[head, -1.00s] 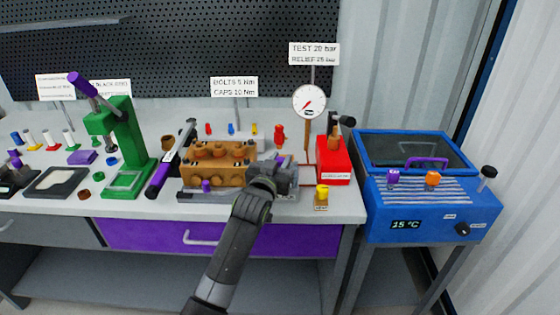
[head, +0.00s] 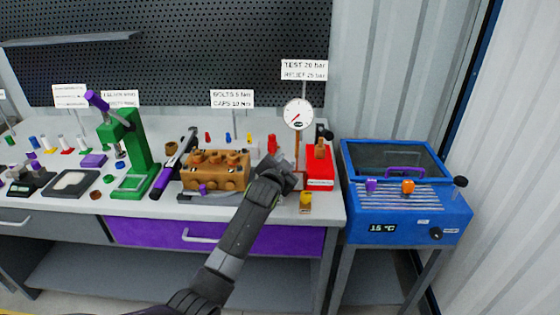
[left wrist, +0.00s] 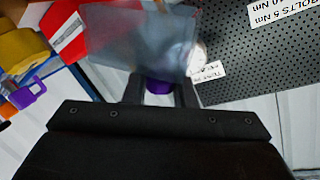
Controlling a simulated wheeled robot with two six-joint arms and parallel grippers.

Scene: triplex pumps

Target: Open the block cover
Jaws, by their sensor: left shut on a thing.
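The brown pump block (head: 215,172) sits on the bench with round ports along its top and a purple part on its front. My left gripper (head: 277,172) is just right of the block, over the bench in front of the gauge. In the left wrist view, my left gripper (left wrist: 160,92) is shut on a purple knob (left wrist: 158,86). A translucent grey-blue panel (left wrist: 135,40), apparently the block cover, stands beyond the fingertips at the knob. In the head view my gripper and wrist hide most of it. My right gripper is not in view.
A pressure gauge (head: 298,114) and a red box (head: 319,170) stand close right of my gripper. A yellow-topped part (head: 305,199) is near the front edge. A green press (head: 130,150) and a purple-handled tool (head: 172,165) are left of the block. A blue bath (head: 405,205) stands farther right.

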